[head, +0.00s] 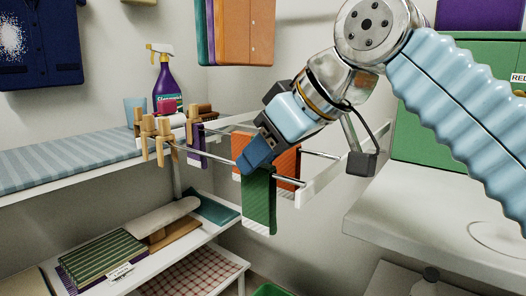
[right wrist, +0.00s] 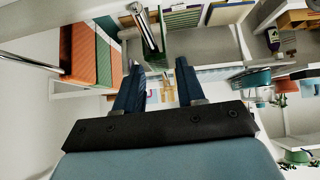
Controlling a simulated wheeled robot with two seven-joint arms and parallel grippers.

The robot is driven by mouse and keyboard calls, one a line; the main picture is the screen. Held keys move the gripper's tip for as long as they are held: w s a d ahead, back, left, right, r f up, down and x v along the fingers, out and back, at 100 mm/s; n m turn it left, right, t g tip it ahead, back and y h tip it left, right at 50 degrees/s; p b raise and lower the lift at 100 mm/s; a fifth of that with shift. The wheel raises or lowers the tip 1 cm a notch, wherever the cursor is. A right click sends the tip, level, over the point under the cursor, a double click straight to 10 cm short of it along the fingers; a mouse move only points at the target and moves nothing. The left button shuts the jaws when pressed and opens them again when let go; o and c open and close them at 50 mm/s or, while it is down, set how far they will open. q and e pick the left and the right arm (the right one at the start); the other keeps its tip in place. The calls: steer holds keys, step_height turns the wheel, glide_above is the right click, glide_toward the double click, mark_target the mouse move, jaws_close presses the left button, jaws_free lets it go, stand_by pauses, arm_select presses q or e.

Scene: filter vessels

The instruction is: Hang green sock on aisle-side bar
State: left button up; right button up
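The green sock (head: 259,203) hangs down at the nearer metal bar (head: 208,162) of the wall rack in the head view, its white-edged end lowest. Its top is partly hidden by my right gripper (head: 254,160), which is right at the bar above it. In the right wrist view, the two blue fingers of the right gripper (right wrist: 160,64) stand apart, and dark green cloth (right wrist: 183,46) shows just past their tips. An orange sock (head: 285,162) hangs on the farther bar (head: 320,154). My left gripper is not in view.
A purple sock (head: 196,148) hangs left on the rack, near wooden clothespins (head: 156,138). The rack's white end rail (head: 320,182) is at the right. A spray bottle (head: 167,82) stands on the shelf behind. A white counter (head: 430,215) lies to the right.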

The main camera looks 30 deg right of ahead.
steer(key=shift+o, duration=0.8)
steer(key=shift+s+r, duration=0.15)
steer(key=shift+r, duration=0.1)
steer(key=p+v, duration=0.4)
steer(key=v, duration=0.9)
steer(key=shift+d, duration=0.15)
steer(key=shift+s, duration=0.15)
